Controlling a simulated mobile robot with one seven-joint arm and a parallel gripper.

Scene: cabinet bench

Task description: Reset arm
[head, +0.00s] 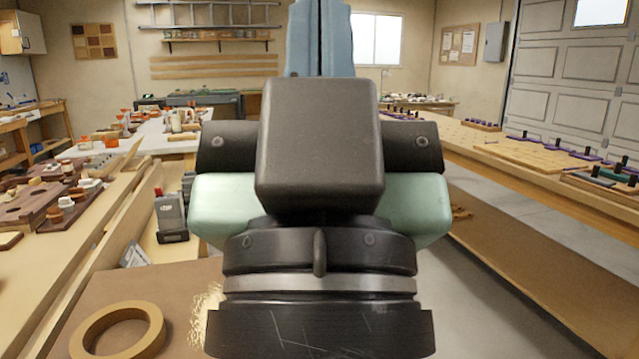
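My own arm fills the middle of the head view, with dark blocky links, pale green side parts and a dark round joint with a silver ring at the bottom. A light blue upright part rises behind the dark block and runs out of the top of the picture. I see no fingertips, so my gripper is not in view. The arm hides the middle of the room behind it.
A tan ring (118,331) lies on a brown surface at the lower left. A left bench (120,215) holds wooden trays and small pieces. A long right bench (480,143) carries boards with purple and dark parts. Grey floor (490,310) shows clear at lower right.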

